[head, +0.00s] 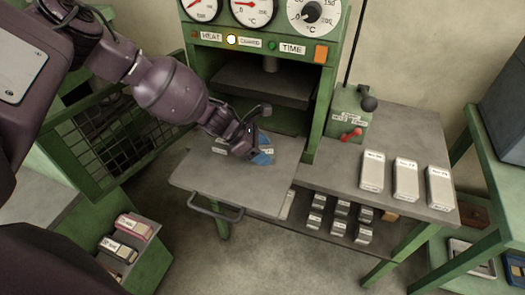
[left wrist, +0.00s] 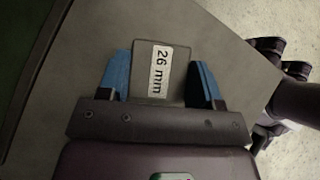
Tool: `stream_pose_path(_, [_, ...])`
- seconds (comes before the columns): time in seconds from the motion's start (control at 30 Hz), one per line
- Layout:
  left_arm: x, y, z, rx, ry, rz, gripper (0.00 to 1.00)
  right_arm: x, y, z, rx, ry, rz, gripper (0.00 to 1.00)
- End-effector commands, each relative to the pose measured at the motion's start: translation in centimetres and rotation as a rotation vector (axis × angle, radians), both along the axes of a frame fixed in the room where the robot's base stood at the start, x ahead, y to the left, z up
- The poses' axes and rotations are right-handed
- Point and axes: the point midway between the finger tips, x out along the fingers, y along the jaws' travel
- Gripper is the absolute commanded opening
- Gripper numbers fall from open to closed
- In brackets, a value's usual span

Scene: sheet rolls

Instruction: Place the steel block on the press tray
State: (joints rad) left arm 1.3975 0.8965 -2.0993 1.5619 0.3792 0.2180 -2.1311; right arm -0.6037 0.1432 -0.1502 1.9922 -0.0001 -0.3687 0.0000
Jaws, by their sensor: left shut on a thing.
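The press tray (head: 235,190) is a flat grey plate with a front handle, pulled out from the green press. My left gripper (head: 258,152) is over the back part of this tray, its blue fingers pointing down. In the left wrist view my left gripper (left wrist: 162,85) is shut on a grey steel block (left wrist: 176,94) labelled "26 mm". The tray surface (left wrist: 225,55) lies behind the block. I cannot tell whether the block touches the tray. My right gripper is not in view.
Several smaller steel blocks (head: 340,209) sit on a shelf under the side table (head: 330,178). Three pale labelled blocks (head: 405,180) stand on that table. A lever box (head: 350,115) stands right of the press. A mesh door (head: 115,135) is open at left.

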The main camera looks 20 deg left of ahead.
Motion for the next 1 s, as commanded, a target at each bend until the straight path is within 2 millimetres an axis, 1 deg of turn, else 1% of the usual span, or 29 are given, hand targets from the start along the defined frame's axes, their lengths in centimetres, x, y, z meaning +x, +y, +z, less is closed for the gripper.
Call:
stream_pose_path(0.17, [0.2,-0.1,-0.2,-0.002,-0.004,-0.001,0.13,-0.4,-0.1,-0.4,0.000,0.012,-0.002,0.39])
stream_pose_path(0.47, [0.1,0.0,-0.5,-0.002,-0.003,0.001,0.13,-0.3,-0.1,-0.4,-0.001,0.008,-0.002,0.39])
stream_pose_path(0.5, [0.1,0.0,-0.6,-0.001,-0.001,0.001,0.66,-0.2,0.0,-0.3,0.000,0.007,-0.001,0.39])
stream_pose_path(0.57, [0.0,0.0,-0.5,0.000,-0.002,0.000,0.75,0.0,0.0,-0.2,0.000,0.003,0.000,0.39])
stream_pose_path(0.6, [0.0,0.0,-0.5,0.000,-0.002,0.000,0.81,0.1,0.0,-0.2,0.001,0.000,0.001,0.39])
stream_pose_path(0.63, [0.1,0.0,-0.6,0.000,-0.002,0.000,0.85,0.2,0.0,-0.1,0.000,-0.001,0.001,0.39])
stream_pose_path(0.87, [0.0,0.0,-0.5,0.000,-0.002,0.000,0.85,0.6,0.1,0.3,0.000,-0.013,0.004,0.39])
stream_pose_path(1.0, [0.1,0.1,-0.1,0.000,-0.003,0.000,0.85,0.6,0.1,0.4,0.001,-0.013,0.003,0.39])
